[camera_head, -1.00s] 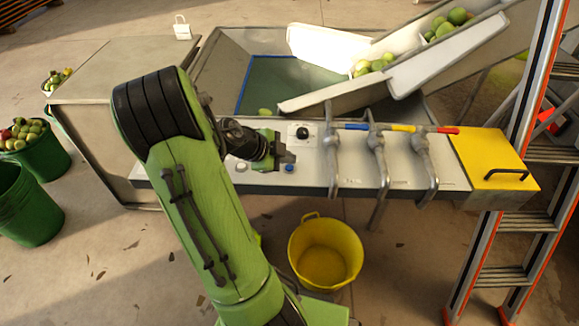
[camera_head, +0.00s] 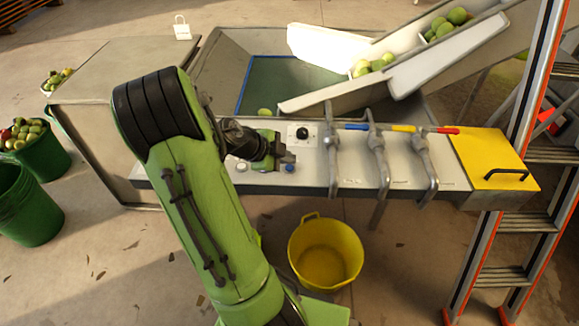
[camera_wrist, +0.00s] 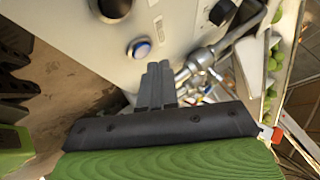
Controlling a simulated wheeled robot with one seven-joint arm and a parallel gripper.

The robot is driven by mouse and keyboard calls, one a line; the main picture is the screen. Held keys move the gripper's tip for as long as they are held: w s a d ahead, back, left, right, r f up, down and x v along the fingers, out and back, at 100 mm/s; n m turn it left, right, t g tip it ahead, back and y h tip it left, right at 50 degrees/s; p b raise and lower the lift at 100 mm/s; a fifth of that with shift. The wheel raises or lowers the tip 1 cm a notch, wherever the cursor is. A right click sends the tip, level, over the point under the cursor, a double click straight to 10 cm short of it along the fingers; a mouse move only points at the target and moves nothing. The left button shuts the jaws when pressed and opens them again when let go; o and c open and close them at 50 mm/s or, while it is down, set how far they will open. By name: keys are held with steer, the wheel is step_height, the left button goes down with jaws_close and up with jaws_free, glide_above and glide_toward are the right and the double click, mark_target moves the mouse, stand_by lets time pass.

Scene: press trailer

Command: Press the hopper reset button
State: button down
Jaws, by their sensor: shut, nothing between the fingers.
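The control panel (camera_head: 315,180) is a pale ledge along the front of the hopper (camera_head: 215,75). A blue button (camera_head: 290,168) sits on it, left of the levers. In the wrist view the blue button (camera_wrist: 140,49) has a light ring and lies just beyond my fingertips, with a visible gap in the picture. Panel labels are too small to read.
A black knob (camera_head: 302,132) is behind the blue button. Metal levers (camera_head: 333,150) with coloured handles stand close on the right. A yellow box (camera_head: 490,160) and a ladder (camera_head: 520,180) are farther right. A yellow bucket (camera_head: 325,250) stands below.

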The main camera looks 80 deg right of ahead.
mark_target(287, 169)
steer(key=shift+f, duration=0.15)
steer(key=shift+f+b, duration=0.35)
steer(key=shift+b, duration=0.45)
steer(key=shift+f, duration=0.3)
stand_by(0.3)
steer(key=shift+r+p, duration=0.4)
steer(key=shift+r, duration=0.4)
steer(key=shift+r+p, duration=1.45)
steer(key=shift+r, duration=1.05)
